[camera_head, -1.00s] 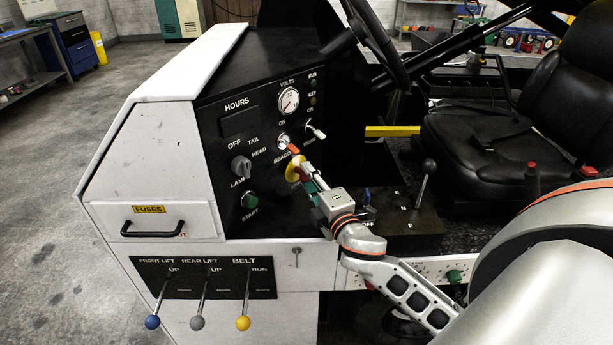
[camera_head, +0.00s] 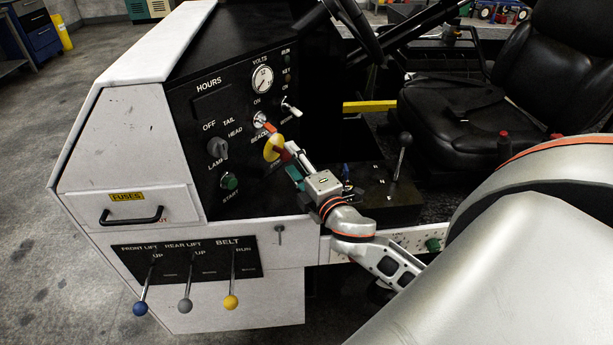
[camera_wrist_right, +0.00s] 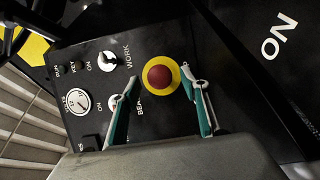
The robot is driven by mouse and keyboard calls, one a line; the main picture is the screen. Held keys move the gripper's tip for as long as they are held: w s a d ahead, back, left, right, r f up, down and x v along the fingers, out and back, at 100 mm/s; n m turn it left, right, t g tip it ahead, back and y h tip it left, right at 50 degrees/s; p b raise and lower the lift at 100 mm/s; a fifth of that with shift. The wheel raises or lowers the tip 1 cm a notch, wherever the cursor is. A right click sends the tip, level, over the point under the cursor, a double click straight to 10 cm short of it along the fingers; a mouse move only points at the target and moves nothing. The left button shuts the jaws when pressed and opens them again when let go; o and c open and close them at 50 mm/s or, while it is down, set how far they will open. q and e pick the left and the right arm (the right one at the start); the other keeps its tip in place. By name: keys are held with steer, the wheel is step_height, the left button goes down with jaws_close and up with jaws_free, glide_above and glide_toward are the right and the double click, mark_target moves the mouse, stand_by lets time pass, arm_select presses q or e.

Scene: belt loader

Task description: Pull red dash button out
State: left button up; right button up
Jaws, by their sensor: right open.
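The red dash button (camera_wrist_right: 159,76) is a round red knob on a yellow disc in the right wrist view. In the head view the yellow disc (camera_head: 273,148) shows on the black dash panel, with the red knob partly hidden by the fingers. My right gripper (camera_head: 290,154) points at the button from the lower right. In the wrist view its fingers (camera_wrist_right: 161,93) are spread, one on each side of the button, and nothing is held. I cannot tell whether they touch the disc. My left gripper is not in view.
The black dash panel (camera_head: 190,95) carries a volt gauge (camera_head: 262,79), a lamp knob (camera_head: 217,148), a green start button (camera_head: 229,181) and toggle switches close to the red button. Several levers stand below. The steering wheel (camera_head: 352,25) is above, the seat (camera_head: 470,105) to the right.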

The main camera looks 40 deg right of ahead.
steer(key=s, duration=0.3)
steer(key=s+a, duration=0.1)
steer(key=s, duration=0.6)
steer(key=shift+s+a, duration=0.15)
steer(key=shift+a, duration=0.15)
